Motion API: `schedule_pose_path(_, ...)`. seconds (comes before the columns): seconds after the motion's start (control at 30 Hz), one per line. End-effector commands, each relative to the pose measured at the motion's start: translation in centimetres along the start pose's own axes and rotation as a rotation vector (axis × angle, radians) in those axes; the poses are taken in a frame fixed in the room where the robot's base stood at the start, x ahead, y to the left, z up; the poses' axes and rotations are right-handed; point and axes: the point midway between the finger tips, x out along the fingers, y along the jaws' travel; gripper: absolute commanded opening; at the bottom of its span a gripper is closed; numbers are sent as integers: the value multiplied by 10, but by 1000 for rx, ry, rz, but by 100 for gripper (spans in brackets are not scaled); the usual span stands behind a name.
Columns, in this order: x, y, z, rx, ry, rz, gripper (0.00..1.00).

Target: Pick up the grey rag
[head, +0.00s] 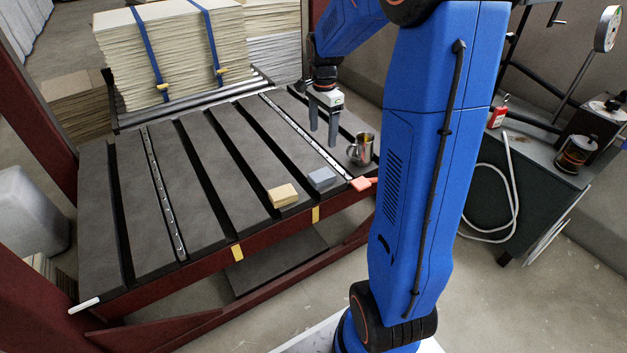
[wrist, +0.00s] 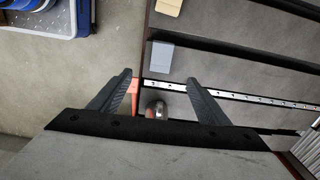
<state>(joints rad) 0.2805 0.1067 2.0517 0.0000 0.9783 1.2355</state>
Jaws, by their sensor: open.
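The grey rag (head: 321,179) is a small folded blue-grey block. It lies on a dark slat near the front edge of the slatted table (head: 210,190). It also shows in the wrist view (wrist: 161,58), just beyond and between my fingertips in the picture. My gripper (head: 322,135) is open and empty. It points down above the table, farther back than the rag and apart from it. In the wrist view my two spread fingers (wrist: 160,76) frame the red cloth and the metal mug.
A yellow folded cloth (head: 283,195) lies left of the rag. A red cloth (head: 361,184) hangs at the front edge to its right. A metal mug (head: 361,149) stands behind, near my gripper. A paper stack (head: 170,50) fills the back. The left slats are clear.

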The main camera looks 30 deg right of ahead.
Motion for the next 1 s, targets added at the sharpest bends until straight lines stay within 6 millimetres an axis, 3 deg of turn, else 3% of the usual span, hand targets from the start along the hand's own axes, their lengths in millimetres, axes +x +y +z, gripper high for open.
schedule_pose_path(0.17, 13, -3, -4, 23, -2, 7, 70)
schedule_pose_path(0.7, 104, -2, -3, 20, -3, 8, 70)
schedule_pose_path(1.0, 127, -3, -4, 20, -2, 5, 70)
